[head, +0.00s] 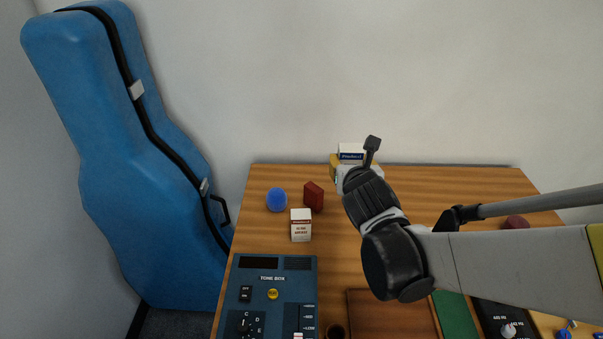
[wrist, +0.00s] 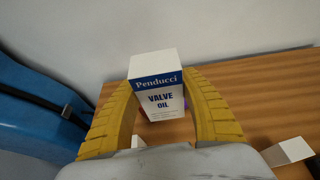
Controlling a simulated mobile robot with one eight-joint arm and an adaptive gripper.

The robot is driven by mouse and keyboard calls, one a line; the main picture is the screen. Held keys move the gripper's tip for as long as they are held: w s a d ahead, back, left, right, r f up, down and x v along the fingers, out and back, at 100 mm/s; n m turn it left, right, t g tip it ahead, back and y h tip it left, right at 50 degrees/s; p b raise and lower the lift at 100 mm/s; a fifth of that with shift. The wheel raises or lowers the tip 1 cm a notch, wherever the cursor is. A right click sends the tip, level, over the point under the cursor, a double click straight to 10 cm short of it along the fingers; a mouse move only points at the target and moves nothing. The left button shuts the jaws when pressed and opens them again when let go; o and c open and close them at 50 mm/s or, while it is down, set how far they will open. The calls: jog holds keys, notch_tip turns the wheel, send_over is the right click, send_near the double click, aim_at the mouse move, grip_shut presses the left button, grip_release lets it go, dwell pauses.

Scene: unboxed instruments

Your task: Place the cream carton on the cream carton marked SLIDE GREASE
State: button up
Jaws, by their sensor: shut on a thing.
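My gripper (head: 350,166) is shut on a cream carton (head: 350,147) with a blue band, held near the back of the table. The wrist view shows this carton (wrist: 158,88) upright between the yellow fingers (wrist: 167,110), reading "Penducci VALVE OIL". Another cream carton (head: 301,226) with a red band stands upright on the table, left of and nearer than my gripper. Its small lettering is too blurred to read surely, so I cannot confirm SLIDE GREASE. My wrist hides part of the held carton's surroundings in the head view.
A blue ball (head: 276,200) and a dark red box (head: 313,195) stand close behind the red-banded carton. A blue tone box (head: 272,290) lies in front of it. A pale carton (wrist: 292,150) shows at the wrist view's right. A blue instrument case (head: 125,150) stands left.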

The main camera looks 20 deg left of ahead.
jog(key=s+a+f+b, duration=0.1)
jog(key=a+f+b, duration=0.1)
jog(key=a+f, duration=0.1)
jog(key=s+a+f+b, duration=0.1)
jog(key=a+f+b, duration=0.2)
jog(key=a+f, duration=0.1)
jog(key=s+a+f+b, duration=0.2)
jog(key=a+f, duration=0.1)
jog(key=f, duration=0.1)
jog(key=shift+a+b, duration=0.35)
jog(key=shift+a, duration=0.05)
jog(key=o, duration=1.1)
jog(key=shift+f, duration=0.1)
jog(key=shift+o, duration=0.2)
